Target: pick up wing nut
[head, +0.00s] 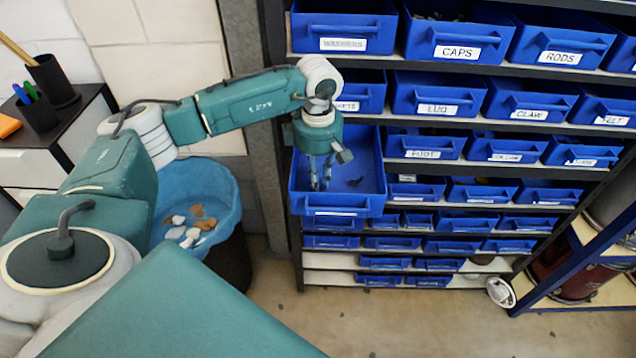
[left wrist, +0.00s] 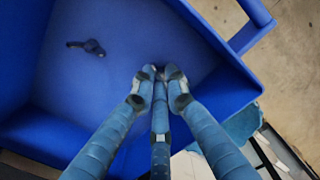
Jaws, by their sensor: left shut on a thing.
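My left gripper (head: 322,186) reaches down into a pulled-out blue bin (head: 334,211). In the left wrist view its three blue fingers (left wrist: 160,80) meet at the tips, shut on a small dark piece (left wrist: 160,74). The fingertips hide most of this piece; it looks like a wing nut, but its full shape cannot be seen. Another dark wing nut (left wrist: 87,46) lies apart on the bin floor, also visible in the head view (head: 355,182). My right gripper is not in view.
Rows of labelled blue bins fill the rack, with the CAPS bin (head: 457,45) and LUG bin (head: 437,104) above and to the right. A blue tub (head: 222,185) holding scraps stands left of the open bin. A black-topped cabinet (head: 62,135) stands far left.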

